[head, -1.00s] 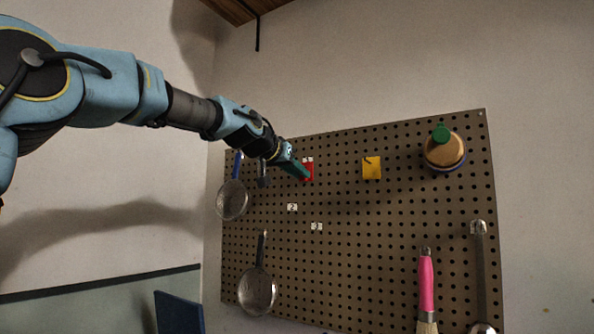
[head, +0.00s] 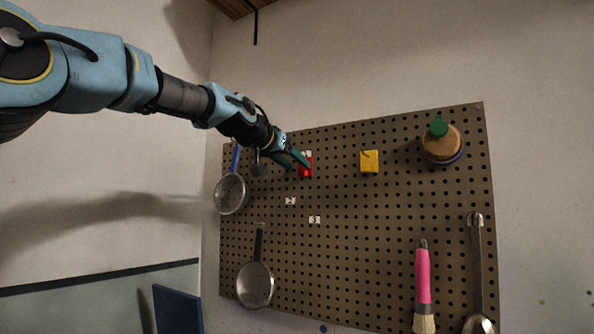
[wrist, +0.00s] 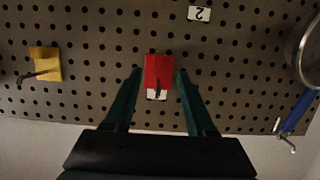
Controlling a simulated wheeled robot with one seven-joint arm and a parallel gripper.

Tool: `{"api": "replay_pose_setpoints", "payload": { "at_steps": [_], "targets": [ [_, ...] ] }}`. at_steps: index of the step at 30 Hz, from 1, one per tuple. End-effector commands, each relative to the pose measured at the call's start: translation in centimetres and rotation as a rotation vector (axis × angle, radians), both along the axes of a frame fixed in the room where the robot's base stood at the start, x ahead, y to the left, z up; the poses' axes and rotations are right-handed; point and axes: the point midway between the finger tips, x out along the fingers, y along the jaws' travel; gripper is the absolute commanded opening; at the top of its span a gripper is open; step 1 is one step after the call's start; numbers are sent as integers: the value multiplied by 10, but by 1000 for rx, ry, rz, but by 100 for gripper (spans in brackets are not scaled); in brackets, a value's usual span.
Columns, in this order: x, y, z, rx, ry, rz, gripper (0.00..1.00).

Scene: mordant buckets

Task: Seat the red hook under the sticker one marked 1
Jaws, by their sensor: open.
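The red hook (head: 306,171) is a red plate on the pegboard, just below the white sticker marked 1 (head: 307,154). In the wrist view, which is upside down, the red hook (wrist: 158,70) shows between my fingers with a dark prong, and a white sticker (wrist: 157,95) shows at its lower edge. My gripper (head: 298,162) is open, with its green fingers spread apart. In the wrist view my gripper (wrist: 159,73) has one finger on each side of the plate, with gaps between. The plate looks flat against the board; its pegs are hidden.
The pegboard (head: 350,250) also bears stickers marked 2 (head: 290,201) and 3 (head: 314,219). A yellow hook (head: 369,162) is to the right. A strainer (head: 230,194), a pan (head: 255,284), a pink brush (head: 423,275) and a ladle (head: 476,250) hang around. The board's middle is clear.

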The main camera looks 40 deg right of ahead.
Motion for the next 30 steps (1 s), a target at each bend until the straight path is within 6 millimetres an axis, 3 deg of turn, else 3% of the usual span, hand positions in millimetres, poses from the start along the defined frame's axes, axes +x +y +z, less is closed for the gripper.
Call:
{"api": "replay_pose_setpoints", "payload": {
  "at_steps": [9, 15, 30],
  "targets": [
    [-14, 57, 11, -1, -3, 5, 56],
    [-20, 78, 20, 0, -2, 3, 56],
    [-22, 82, 24, 0, 0, 0, 56]
  ]
}}
